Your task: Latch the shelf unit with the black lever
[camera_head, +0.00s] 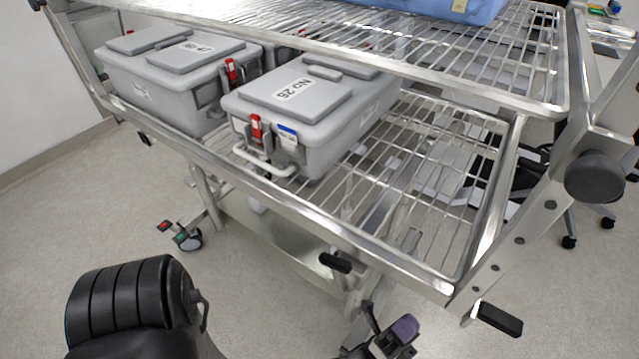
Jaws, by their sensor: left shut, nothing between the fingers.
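The metal shelf unit (330,237) fills the upper part of the view, with wire shelves on two levels. A black lever (335,262) sits under the front rail near the middle. Another black lever (498,318) sticks out at the lower right corner of the frame. A third small black one (145,138) shows under the rail at the left. Which one latches the unit I cannot tell. My right gripper is out of view.
Two grey lidded boxes (318,110) (180,80) stand on the lower wire shelf, whose right part is bare. A blue container (470,8) is on the upper shelf. A round black knob (595,177) is on the right post. A caster (190,239) stands below.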

